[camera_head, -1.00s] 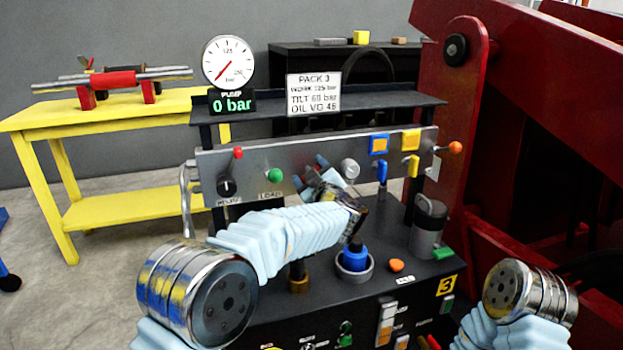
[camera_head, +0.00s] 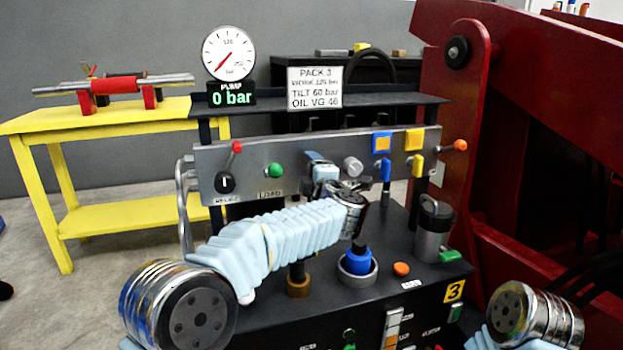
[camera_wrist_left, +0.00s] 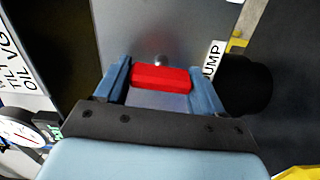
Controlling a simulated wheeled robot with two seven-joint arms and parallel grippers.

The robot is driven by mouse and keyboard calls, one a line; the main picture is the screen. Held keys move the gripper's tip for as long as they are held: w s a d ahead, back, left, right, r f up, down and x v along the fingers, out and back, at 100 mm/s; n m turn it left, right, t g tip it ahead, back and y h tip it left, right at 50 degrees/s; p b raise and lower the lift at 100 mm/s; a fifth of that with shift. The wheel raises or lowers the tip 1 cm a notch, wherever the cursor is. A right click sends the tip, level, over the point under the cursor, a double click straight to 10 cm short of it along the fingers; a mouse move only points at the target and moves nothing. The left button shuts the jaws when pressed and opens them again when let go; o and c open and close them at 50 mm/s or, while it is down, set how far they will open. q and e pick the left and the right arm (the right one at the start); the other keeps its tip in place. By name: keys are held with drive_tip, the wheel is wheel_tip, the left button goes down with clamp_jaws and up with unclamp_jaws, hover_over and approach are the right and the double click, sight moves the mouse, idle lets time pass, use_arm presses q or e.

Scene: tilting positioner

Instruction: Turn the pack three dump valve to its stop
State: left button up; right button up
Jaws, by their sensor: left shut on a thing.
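The dump valve's red handle (camera_wrist_left: 160,77) shows in the left wrist view, lying between the two blue fingers of my left gripper (camera_wrist_left: 163,82). A partly covered label (camera_wrist_left: 213,58) beside it ends in "UMP". In the head view my left gripper (camera_head: 322,166) is at the middle of the grey panel (camera_head: 300,152), shut on the handle and hiding it. The pump gauge (camera_head: 229,53) stands behind the panel, with its display (camera_head: 232,98) at 0 bar. My right gripper is outside the views.
The panel also carries a red-tipped lever (camera_head: 237,147), a green knob (camera_head: 275,170) and blue and yellow switches. The Pack 3 sign (camera_head: 314,88) stands above. A canister (camera_head: 433,228) is on the bench at right. A red frame (camera_head: 550,110) blocks the right side.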

use_arm(q)
drive_tip(key=shift+f+n, duration=0.1)
drive_tip(key=shift+n, duration=0.5)
drive_tip(key=o, duration=1)
drive_tip(key=shift+c, duration=0.2)
drive_tip(key=b+v, duration=0.1)
drive_tip(key=v, duration=1.3)
